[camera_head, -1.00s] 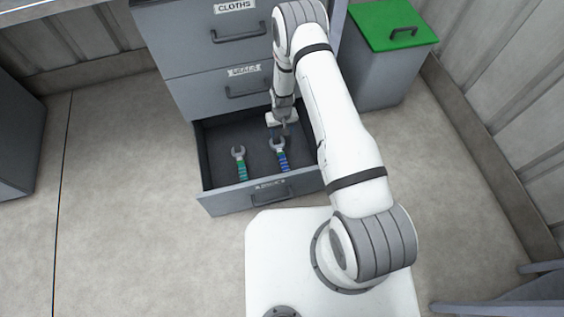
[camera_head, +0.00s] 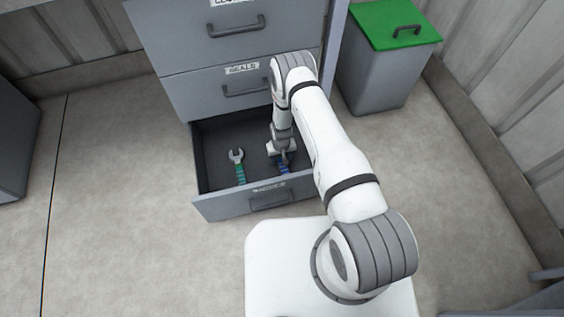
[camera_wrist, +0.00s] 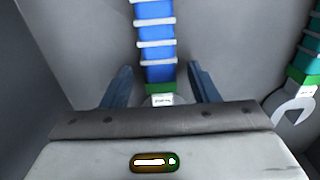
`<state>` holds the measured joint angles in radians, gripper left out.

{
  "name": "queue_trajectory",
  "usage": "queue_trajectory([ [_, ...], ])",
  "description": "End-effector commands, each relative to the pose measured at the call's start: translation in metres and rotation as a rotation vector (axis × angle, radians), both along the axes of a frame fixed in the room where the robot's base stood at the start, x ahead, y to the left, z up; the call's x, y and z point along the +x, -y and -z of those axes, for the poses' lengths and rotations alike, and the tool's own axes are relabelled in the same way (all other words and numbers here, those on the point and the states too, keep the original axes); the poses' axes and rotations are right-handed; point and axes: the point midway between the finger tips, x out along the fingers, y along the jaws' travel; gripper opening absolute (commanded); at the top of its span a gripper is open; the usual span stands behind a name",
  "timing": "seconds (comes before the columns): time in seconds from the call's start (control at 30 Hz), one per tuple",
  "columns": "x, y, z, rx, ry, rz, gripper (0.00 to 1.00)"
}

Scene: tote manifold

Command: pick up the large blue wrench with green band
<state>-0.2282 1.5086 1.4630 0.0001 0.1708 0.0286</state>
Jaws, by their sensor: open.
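The large blue wrench (camera_wrist: 157,45) with a green band (camera_wrist: 160,88) lies in the open bottom drawer. In the wrist view its blue handle has pale rings, and its head end runs under my gripper, mostly hidden. In the head view only part of its blue handle (camera_head: 283,168) shows below my gripper. My gripper (camera_wrist: 160,80) is open, with one finger on each side of the wrench near the green band. The fingers look apart from the wrench; their height above it is hard to tell.
A second wrench, green-teal (camera_head: 240,171), lies to the left in the same drawer; it also shows at right in the wrist view (camera_wrist: 304,70). The drawer's front wall (camera_head: 225,205) and sides enclose both. A grey bin with a green lid (camera_head: 395,24) stands at right.

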Motion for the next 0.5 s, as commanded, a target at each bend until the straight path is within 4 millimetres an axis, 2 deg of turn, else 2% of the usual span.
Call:
queue_trajectory([
  [0.17, 0.0006, -0.0004, -0.0010, 0.000, 0.001, 0.000, 0.55],
  [0.5, 0.0006, -0.0007, -0.0012, 0.000, 0.001, -0.001, 0.28],
])
